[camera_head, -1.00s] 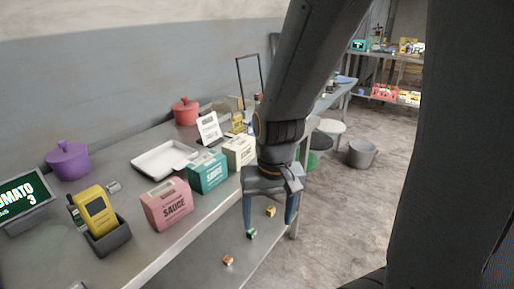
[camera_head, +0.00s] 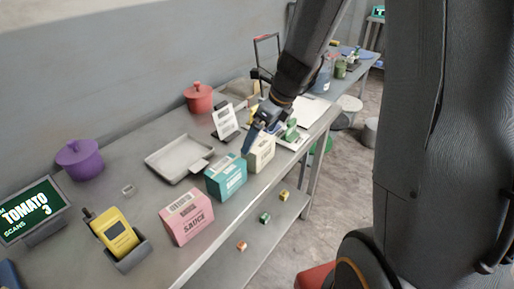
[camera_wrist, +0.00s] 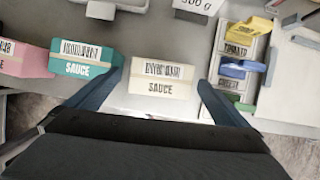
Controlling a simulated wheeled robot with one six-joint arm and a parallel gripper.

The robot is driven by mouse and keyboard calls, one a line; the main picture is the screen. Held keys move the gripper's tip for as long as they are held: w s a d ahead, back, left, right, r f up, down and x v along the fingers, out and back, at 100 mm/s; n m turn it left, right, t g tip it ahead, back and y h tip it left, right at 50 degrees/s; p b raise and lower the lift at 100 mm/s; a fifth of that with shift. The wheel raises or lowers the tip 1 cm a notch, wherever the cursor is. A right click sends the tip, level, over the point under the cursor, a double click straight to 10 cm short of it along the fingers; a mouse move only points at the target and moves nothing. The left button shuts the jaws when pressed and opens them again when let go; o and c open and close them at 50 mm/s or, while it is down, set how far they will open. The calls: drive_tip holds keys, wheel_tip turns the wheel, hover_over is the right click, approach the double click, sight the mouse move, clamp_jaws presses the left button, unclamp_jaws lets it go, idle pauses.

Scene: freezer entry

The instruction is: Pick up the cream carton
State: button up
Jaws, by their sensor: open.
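The cream carton (camera_head: 262,153) stands upright on the steel table, at the right end of a row of cartons. In the wrist view one finger of my gripper (camera_wrist: 157,84) shows on each side of the carton, with gaps between. I cannot tell how far down the fingertips reach.
A teal carton (camera_head: 226,177) stands close to the left of the cream one, then a pink carton (camera_head: 187,217). A white tray (camera_head: 179,158), a sign (camera_head: 225,122) and a red pot (camera_head: 199,97) are behind. Small colored blocks lie on the lower shelf (camera_head: 232,262).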

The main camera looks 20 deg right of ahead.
drive_tip(key=shift+x, duration=1.2)
drive_tip(key=shift+d+x, duration=0.1)
drive_tip(key=shift+x, duration=1.3)
drive_tip(key=shift+d+x, duration=0.15)
drive_tip(key=shift+x, duration=1.25)
drive_tip(key=c, duration=1.4)
drive_tip(key=shift+c, duration=0.2)
